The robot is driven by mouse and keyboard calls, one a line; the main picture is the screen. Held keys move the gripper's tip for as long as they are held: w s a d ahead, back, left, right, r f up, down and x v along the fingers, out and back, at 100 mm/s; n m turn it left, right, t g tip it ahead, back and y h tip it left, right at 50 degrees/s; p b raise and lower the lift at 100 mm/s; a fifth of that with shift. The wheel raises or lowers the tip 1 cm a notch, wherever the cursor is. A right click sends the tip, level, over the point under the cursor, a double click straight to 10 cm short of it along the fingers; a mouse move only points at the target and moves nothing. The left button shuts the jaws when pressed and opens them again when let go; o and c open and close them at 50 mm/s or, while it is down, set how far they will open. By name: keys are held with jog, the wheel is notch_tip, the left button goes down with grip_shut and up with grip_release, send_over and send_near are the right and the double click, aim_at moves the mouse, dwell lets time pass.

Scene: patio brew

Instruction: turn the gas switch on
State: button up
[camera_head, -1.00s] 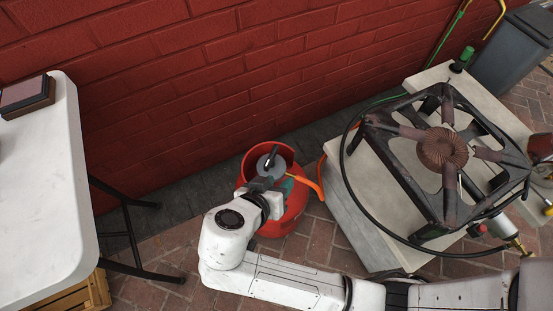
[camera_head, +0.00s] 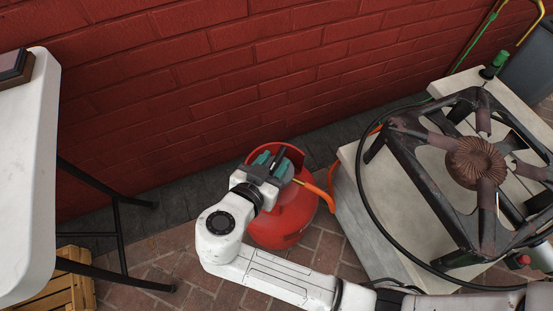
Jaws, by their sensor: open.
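A red gas bottle (camera_head: 290,215) stands on the brick floor near the wall, with an orange hose (camera_head: 318,190) leading from its top to the right. My gripper (camera_head: 276,156) is over the top of the bottle, at the regulator, with its jaws open. The gas switch and most of the regulator are hidden behind the gripper. I cannot tell whether the fingers touch the switch.
A stone block with a rusty burner stand (camera_head: 475,160) is close on the right, a black hose (camera_head: 368,205) looping around it. A white table (camera_head: 25,180) stands at left, a wooden crate (camera_head: 70,280) below it. The red brick wall (camera_head: 200,80) is behind.

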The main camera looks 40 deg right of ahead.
jog(key=shift+x, duration=1.05)
grip_shut()
